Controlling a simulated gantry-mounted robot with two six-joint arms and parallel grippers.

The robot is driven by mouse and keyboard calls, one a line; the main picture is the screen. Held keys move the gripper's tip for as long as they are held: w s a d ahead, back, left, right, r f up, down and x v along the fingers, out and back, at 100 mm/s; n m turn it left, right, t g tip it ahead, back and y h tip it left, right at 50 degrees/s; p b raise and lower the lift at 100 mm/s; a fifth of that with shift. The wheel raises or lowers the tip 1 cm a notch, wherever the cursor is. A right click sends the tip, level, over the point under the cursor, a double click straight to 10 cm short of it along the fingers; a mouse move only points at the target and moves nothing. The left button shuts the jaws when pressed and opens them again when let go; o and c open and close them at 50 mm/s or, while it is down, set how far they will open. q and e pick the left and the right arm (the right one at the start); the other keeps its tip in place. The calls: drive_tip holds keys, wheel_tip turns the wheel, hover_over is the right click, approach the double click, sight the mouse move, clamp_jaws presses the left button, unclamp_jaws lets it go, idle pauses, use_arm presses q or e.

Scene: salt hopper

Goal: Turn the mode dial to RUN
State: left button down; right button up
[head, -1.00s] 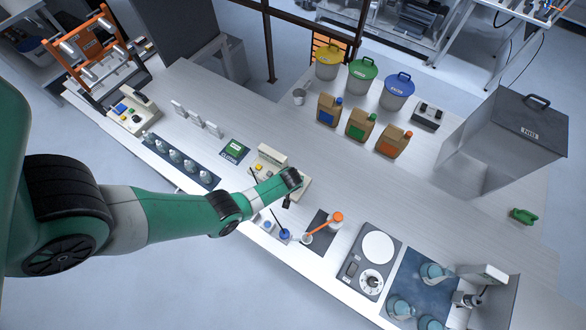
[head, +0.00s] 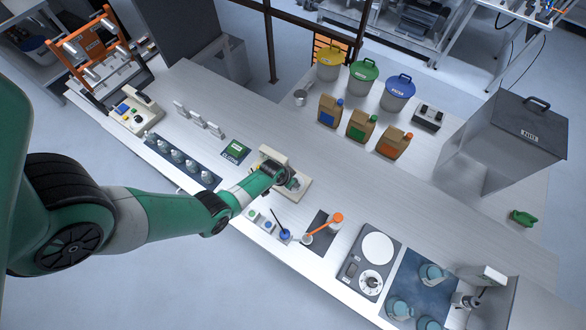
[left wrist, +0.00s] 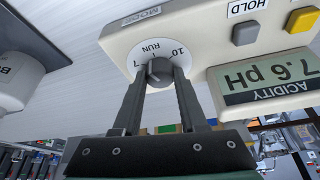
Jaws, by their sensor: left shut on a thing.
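The mode dial (left wrist: 160,70) is a dark grey round knob on a white scale on the face of a cream pH meter (left wrist: 200,25). The scale reads 7, RUN and 10. My left gripper (left wrist: 160,78) has its two dark fingers on either side of the knob, shut on it. I cannot tell for certain which mark the knob points to. The meter's display (left wrist: 265,80) reads 7.6 pH, upside down in the left wrist view. In the head view the meter (head: 268,155) is partly behind my left arm, which hides the dial. My right gripper is not in view.
Beside the display are a grey button (left wrist: 245,33) marked HOLD and a yellow button (left wrist: 302,18). On the bench near the meter are a green-topped box (head: 235,151), a dark mat with an orange spoon (head: 325,228), and a grey balance (head: 362,275).

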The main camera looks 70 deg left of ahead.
use_arm(q)
drive_tip(key=shift+a+m+h+b, duration=0.1)
drive_tip(key=shift+m+h+b, duration=0.6)
drive_tip(key=shift+m, duration=1.3)
drive_tip(key=shift+c, duration=2.2)
unclamp_jaws()
drive_tip(key=shift+r, duration=0.1)
